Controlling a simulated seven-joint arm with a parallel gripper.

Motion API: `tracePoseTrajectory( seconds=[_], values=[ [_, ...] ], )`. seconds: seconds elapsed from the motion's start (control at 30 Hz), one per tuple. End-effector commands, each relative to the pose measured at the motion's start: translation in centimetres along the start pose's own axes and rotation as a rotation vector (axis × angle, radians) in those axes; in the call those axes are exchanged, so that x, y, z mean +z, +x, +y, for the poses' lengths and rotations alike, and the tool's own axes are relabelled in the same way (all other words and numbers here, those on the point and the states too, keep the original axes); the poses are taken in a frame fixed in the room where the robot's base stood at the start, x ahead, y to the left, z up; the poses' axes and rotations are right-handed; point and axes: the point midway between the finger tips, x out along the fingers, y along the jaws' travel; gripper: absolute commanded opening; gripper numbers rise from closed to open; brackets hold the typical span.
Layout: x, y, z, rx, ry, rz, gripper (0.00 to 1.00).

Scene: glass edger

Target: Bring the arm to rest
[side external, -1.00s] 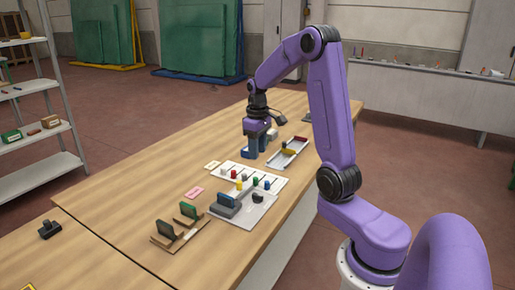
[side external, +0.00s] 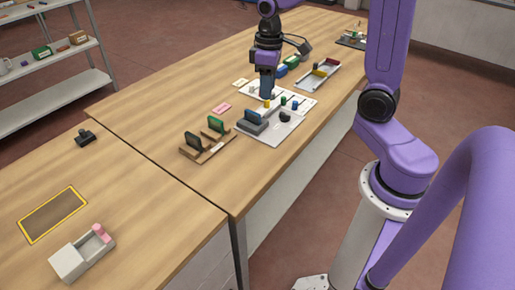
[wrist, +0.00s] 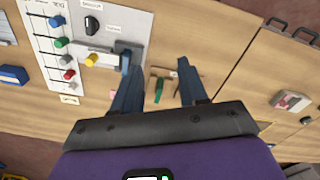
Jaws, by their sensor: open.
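My gripper (side external: 267,92) points down above the work table (side external: 150,110), at the pegged white board. In the wrist view its two blue-grey fingers (wrist: 157,64) stand apart with nothing held between them. In the side view the fingers hide part of the board. I cannot tell how high the tips are above it.
A wooden rack (side external: 207,148) holds upright green-edged pieces. A white tray (side external: 318,76) with yellow and red pieces lies behind. A white box (side external: 70,262), a yellow-bordered dark mat (side external: 53,214) and a black object (side external: 85,138) lie at the left. Bare table surrounds them.

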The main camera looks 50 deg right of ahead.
Motion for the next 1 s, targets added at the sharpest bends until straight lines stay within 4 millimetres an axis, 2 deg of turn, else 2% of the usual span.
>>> tracePoseTrajectory(
  seconds=[0.03,0.2,0.5,0.8,1.0],
  values=[
    [0.3,-0.1,-1.4,0.0,-0.041,0.002,0.43],
    [1.8,-0.3,-5.7,-0.002,-0.157,0.006,0.43],
    [6.2,-0.5,-12.1,-0.007,-0.364,0.012,0.43],
    [12.1,-0.3,-16.3,-0.015,-0.566,0.017,0.43],
    [14.9,-0.2,-17.6,-0.018,-0.655,0.018,0.43]
  ],
)
